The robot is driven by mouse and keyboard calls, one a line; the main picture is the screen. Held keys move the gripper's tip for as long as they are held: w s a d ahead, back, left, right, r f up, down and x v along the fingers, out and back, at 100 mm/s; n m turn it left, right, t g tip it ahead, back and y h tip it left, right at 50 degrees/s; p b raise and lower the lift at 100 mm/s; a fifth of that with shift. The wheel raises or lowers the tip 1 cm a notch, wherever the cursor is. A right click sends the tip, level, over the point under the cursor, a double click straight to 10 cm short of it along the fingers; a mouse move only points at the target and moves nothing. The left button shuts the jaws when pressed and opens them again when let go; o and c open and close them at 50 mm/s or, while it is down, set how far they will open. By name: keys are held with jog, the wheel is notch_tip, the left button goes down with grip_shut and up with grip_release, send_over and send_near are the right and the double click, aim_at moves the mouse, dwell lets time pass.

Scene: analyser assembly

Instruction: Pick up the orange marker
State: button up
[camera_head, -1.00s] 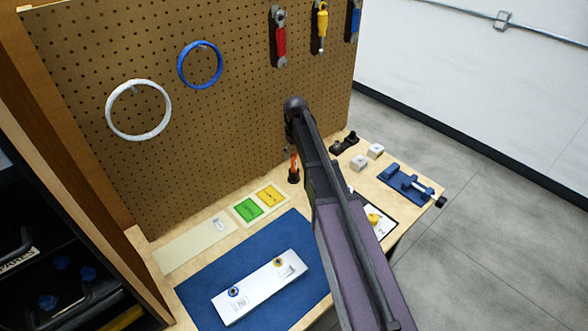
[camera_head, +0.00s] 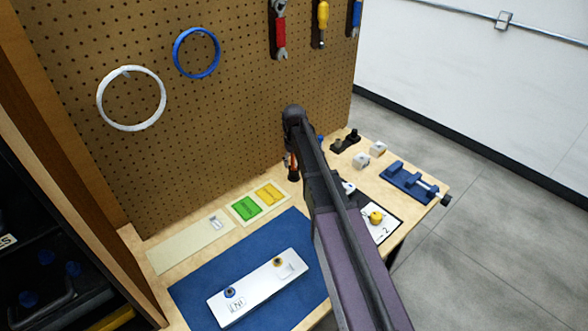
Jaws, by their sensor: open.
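The orange marker (camera_head: 288,160) shows as a narrow orange strip at the foot of the pegboard, just left of my dark arm. It appears upright in a small black holder (camera_head: 292,175) on the bench, and my arm covers part of both. The end joint of my arm's visible part is above the marker in the picture. My gripper cannot be made out; it is hidden behind the arm. I cannot tell how far it is from the marker.
The pegboard (camera_head: 235,130) rises behind the bench. A blue mat (camera_head: 205,280) bears a white panel (camera_head: 240,297). Green (camera_head: 246,208) and yellow (camera_head: 270,194) cards lie left of the marker. White blocks (camera_head: 377,148) and a blue vise (camera_head: 408,180) stand at right.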

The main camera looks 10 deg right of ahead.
jog(key=shift+c, duration=0.2)
dwell(0.4)
grip_shut()
